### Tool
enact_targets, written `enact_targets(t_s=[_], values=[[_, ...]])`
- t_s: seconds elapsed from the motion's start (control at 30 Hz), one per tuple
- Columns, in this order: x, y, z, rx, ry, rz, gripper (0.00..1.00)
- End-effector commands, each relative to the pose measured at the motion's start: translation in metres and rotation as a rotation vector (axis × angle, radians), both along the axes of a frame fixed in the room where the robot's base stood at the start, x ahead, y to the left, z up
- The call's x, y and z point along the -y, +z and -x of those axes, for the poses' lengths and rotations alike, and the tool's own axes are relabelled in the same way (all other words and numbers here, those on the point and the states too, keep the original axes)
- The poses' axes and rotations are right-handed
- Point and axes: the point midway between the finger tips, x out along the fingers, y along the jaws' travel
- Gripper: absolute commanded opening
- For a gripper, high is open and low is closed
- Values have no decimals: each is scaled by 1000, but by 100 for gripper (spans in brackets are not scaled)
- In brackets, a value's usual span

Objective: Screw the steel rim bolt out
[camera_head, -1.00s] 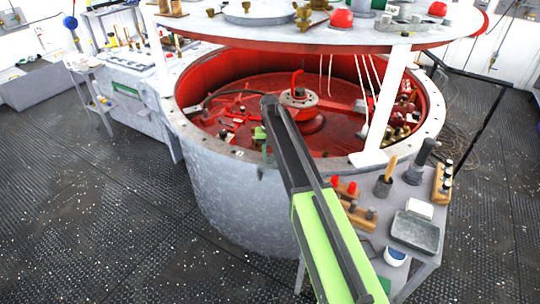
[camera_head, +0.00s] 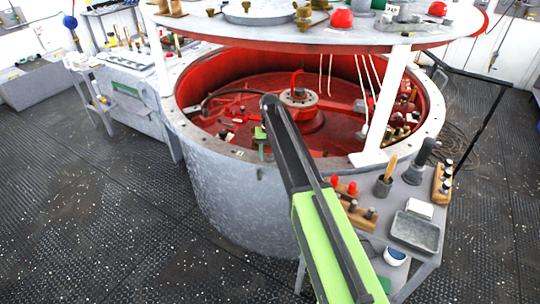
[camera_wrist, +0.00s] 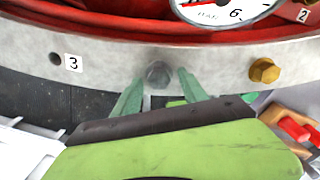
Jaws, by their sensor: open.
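The steel rim bolt (camera_wrist: 158,74) is a grey hex head on the pale metal rim (camera_wrist: 210,65) in the wrist view. My gripper (camera_wrist: 161,83) is open, with one green finger to the left of the bolt head and one to the right. The fingertips are close to the head; I cannot tell if they touch it. In the head view my gripper (camera_head: 261,145) is at the near rim of the large round drum (camera_head: 225,195), partly hidden by my arm. The bolt cannot be made out there.
A brass bolt (camera_wrist: 263,70) sits on the rim to the right, and an empty hole (camera_wrist: 55,59) beside a "3" tag (camera_wrist: 73,63) to the left. A gauge (camera_wrist: 225,8) is behind the rim. A cluttered side table (camera_head: 380,225) stands at the right.

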Motion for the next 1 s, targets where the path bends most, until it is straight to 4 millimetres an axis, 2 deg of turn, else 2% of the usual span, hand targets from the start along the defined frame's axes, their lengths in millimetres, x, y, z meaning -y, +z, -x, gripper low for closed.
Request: enact_targets(t_s=[0.17, 0.27, 0.8, 0.9, 1.0], values=[[0, 20, 0, 0, 0, 0, 50], [0, 39, 0, 0, 0, 0, 50], [0, 157, 0, 0, 0, 0, 50], [0, 171, 0, -1, 0, 0, 50], [0, 175, 0, -1, 0, 0, 50]])
